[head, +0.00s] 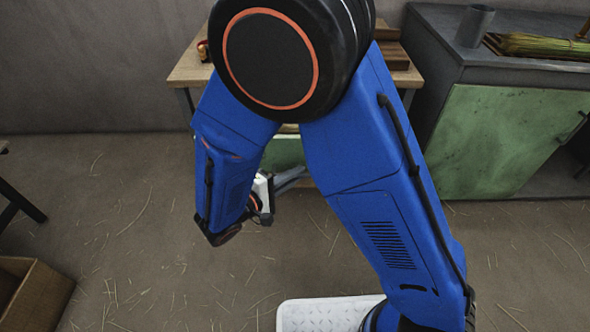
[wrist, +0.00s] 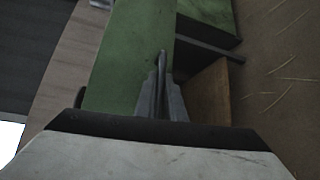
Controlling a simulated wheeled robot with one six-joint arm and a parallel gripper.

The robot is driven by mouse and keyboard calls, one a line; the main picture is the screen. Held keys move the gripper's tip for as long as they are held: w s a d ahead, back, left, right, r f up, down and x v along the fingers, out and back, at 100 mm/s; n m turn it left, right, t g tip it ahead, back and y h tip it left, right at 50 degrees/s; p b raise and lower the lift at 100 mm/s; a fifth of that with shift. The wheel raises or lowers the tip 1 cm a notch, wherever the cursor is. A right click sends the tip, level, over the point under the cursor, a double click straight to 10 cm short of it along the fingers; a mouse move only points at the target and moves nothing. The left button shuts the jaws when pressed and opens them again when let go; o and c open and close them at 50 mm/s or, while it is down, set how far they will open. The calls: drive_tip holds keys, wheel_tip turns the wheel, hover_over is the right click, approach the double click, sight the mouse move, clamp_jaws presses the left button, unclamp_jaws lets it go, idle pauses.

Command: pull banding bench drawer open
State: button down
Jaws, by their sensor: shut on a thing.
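The banding bench (head: 187,72) stands against the back wall, largely hidden behind my arm. Its green drawer front (head: 283,152) shows in the gap between my arm links, and it fills the upper middle of the wrist view (wrist: 125,65). My gripper (head: 298,174) is at this front; in the wrist view its fingers (wrist: 162,62) are close together against the green face. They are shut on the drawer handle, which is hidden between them. How far the drawer stands out is hard to tell.
A grey cabinet with a green door (head: 495,140) stands at the right, with straw (head: 545,46) and a grey cup (head: 474,25) on top. A cardboard box (head: 35,295) is at the lower left. The straw-strewn floor between is mostly clear.

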drive_tip(key=shift+s, duration=0.15)
drive_tip(key=c, duration=1.9)
unclamp_jaws()
drive_tip(key=shift+o, duration=0.2)
drive_tip(key=v, duration=1.7)
drive_tip(key=shift+s, duration=0.15)
drive_tip(key=shift+a, duration=0.1)
